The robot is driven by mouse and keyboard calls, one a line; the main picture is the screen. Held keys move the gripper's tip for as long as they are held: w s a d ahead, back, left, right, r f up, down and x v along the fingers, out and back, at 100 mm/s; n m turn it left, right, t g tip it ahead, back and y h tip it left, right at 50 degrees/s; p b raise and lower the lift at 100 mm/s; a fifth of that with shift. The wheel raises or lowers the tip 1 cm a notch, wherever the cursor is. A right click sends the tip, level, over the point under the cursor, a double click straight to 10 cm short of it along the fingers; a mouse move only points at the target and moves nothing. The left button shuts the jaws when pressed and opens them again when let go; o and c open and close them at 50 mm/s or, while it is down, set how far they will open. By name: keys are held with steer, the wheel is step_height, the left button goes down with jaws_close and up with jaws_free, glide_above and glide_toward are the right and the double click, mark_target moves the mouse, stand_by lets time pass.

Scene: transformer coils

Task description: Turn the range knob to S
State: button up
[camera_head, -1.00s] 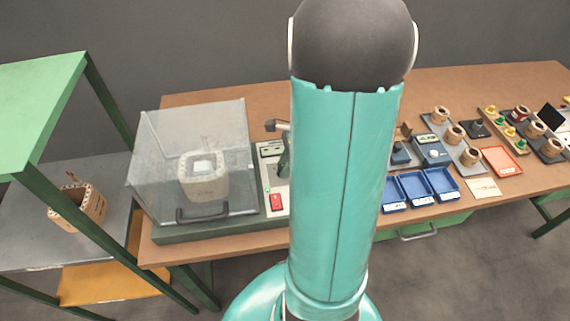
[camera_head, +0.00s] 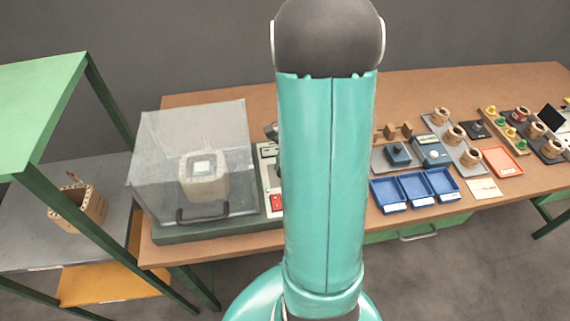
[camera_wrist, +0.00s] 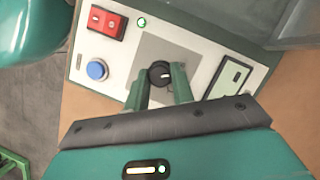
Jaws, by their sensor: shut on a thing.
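The black range knob (camera_wrist: 160,74) sits on a grey square of the pale control panel (camera_wrist: 122,65) in the wrist view. My gripper (camera_wrist: 160,82) is at the knob, its two green fingers on either side of it and shut on it. A light mark shows on the knob, but the lettering around it is too small to read. In the head view my arm hides the knob and gripper, and only the left strip of the panel (camera_head: 271,178) shows.
A red switch (camera_wrist: 106,22), a blue button (camera_wrist: 97,70) and a lit green lamp (camera_wrist: 141,22) lie near the knob. A clear box (camera_head: 195,125) with a coil stands left of the panel. Blue trays (camera_head: 415,188) lie to the right.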

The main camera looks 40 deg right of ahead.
steer(key=shift+n+g, duration=0.4)
steer(key=shift+n, duration=0.8)
steer(key=o, duration=1)
steer(key=shift+r, duration=0.1)
steer(key=v, duration=1.3)
steer(key=shift+w+d+r, duration=0.1)
steer(key=shift+d+r, duration=0.05)
steer(key=shift+r, duration=0.15)
